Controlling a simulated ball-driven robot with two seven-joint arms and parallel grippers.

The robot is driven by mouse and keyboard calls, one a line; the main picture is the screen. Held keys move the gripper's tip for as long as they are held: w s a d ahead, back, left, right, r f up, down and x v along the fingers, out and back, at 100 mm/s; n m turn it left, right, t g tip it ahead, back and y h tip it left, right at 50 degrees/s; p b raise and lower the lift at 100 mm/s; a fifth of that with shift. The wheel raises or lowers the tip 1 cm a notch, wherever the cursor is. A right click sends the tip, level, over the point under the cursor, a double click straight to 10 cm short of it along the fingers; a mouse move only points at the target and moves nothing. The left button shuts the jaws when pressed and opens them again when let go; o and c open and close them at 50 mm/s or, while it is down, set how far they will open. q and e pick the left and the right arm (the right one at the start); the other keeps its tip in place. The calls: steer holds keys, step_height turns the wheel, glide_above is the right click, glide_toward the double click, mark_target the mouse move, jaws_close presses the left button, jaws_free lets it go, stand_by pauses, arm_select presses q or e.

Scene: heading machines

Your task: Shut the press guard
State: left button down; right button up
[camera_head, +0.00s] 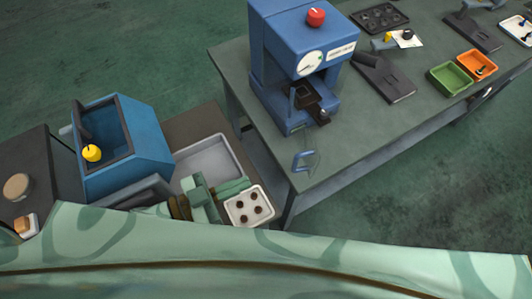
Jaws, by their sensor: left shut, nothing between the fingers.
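The blue press (296,35) stands on the grey-green workbench, with a red knob on top and a round gauge on its front. Its dark working opening (311,98) is uncovered at the front. A small blue loop handle (303,161) shows in front of the press near the bench corner. Thin faint lines around it may be a clear guard panel standing open, but its edges are hard to tell. My left gripper (246,184) is green, shut and empty, low beside the bench and left of the handle, apart from it. My right gripper is not in view.
A white tray (267,220) with several dark round parts lies just below my left gripper. A grey tray (228,152) is behind it. A blue machine (147,160) with a yellow knob stands left. Green (436,80) and orange (464,59) bins sit on the bench's right.

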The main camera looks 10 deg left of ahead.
arm_select(q)
steer(key=x, duration=1)
steer(key=shift+s+f+p, duration=0.15)
steer(key=shift+s+p, duration=0.05)
steer(key=shift+p, duration=0.25)
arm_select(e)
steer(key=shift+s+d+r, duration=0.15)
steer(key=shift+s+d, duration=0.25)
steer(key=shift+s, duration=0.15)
arm_select(q)
steer(key=shift+d, duration=0.15)
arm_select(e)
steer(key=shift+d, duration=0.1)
